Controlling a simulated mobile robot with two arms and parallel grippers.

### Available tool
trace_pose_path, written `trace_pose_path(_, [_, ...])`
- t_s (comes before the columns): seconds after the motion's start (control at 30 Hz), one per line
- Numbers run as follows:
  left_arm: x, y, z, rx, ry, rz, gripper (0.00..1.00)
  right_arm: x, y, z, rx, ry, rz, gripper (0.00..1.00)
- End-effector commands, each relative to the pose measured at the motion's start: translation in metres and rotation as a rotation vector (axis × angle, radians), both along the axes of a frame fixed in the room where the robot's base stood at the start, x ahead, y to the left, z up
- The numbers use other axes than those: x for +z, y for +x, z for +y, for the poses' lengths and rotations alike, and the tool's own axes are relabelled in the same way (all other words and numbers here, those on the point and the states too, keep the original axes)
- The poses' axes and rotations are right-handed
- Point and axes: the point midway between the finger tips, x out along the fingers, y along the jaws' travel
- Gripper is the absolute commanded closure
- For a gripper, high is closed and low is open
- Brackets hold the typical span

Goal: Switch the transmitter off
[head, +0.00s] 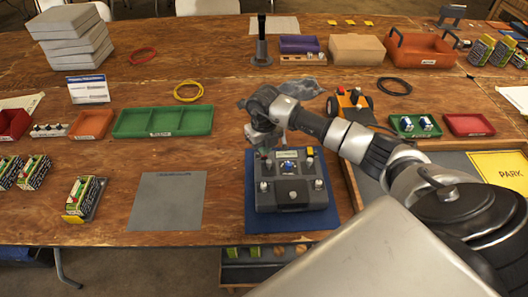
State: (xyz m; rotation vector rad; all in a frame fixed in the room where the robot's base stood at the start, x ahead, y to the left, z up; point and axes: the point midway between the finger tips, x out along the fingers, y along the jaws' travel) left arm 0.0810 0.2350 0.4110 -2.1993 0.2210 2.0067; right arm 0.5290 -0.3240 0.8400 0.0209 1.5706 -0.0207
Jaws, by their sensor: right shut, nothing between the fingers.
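The transmitter (292,200) is a dark grey control box with several silver sticks and knobs and a blue-and-white part near its middle. It lies on a blue mat (258,222) near the front edge of the table. My right gripper (263,150) is shut and empty at the transmitter's back left corner, its fingers pointing down. I cannot tell whether it touches the box. The gripper and arm hide part of the transmitter's back edge. My left gripper is not in view.
A grey mat (168,200) lies left of the transmitter, with a green tray (163,121) behind it. An orange toy vehicle (348,103) stands behind my right arm. A yellow PARK pad (502,170) is at the right. Bare table separates the grey and blue mats.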

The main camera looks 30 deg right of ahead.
Motion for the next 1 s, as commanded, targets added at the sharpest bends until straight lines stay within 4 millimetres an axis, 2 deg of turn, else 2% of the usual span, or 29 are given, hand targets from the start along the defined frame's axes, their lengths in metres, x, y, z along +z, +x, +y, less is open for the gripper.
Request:
trace_pose_path(0.73, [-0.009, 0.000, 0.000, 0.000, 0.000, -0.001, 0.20, -0.013, 0.000, 0.000, 0.000, -0.001, 0.001, 1.00])
trace_pose_path(1.0, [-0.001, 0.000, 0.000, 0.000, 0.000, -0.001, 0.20, -0.004, -0.001, 0.000, 0.000, -0.001, 0.003, 1.00])
